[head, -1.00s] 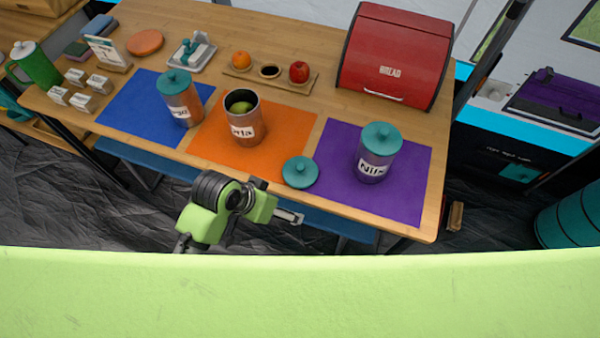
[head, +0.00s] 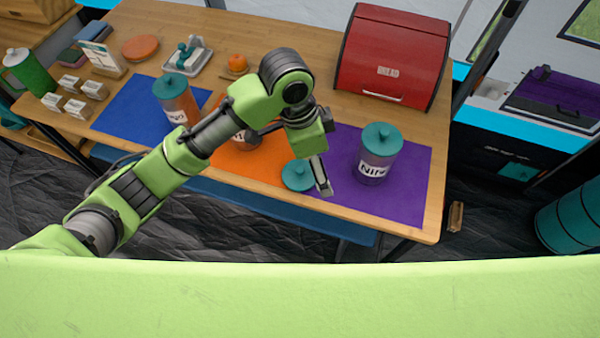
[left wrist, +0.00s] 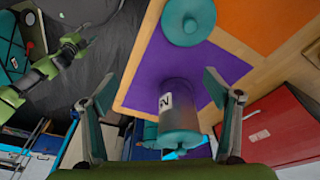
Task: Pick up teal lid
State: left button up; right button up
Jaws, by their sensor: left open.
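The loose teal lid (head: 298,176) lies flat near the front edge of the table, where the orange and purple mats meet. It also shows at the top of the left wrist view (left wrist: 188,20). My left gripper (head: 324,188) hangs just right of the lid, over the purple mat's left side, empty. In the left wrist view its fingers (left wrist: 162,105) are spread wide, with a lidded jar (left wrist: 178,110) seen between and beyond them. Part of my other green arm shows at the upper left of the left wrist view; its gripper's state is unclear.
A jar with a teal lid (head: 377,155) stands on the purple mat, close right of my gripper. Another lidded jar (head: 176,100) stands on the blue mat. My arm mostly hides the jar (head: 246,138) on the orange mat. A red bread box (head: 393,55) stands behind.

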pick_arm(q)
jog(key=w+a+r+m+y, duration=0.2)
jog(key=w+a+r+y, duration=0.1)
jog(key=w+a+r, duration=0.1)
send_over(299, 169)
notch_tip(299, 169, down, 8)
jog(key=shift+s+d, duration=0.1)
jog(key=shift+s, duration=0.05)
jog(key=shift+w+f+p, duration=0.2)
jog(key=shift+f+p, duration=0.15)
jog(key=shift+f, duration=2.3)
jog(key=shift+s, duration=0.1)
jog(key=c, duration=1.3)
jog(key=shift+c, duration=0.2)
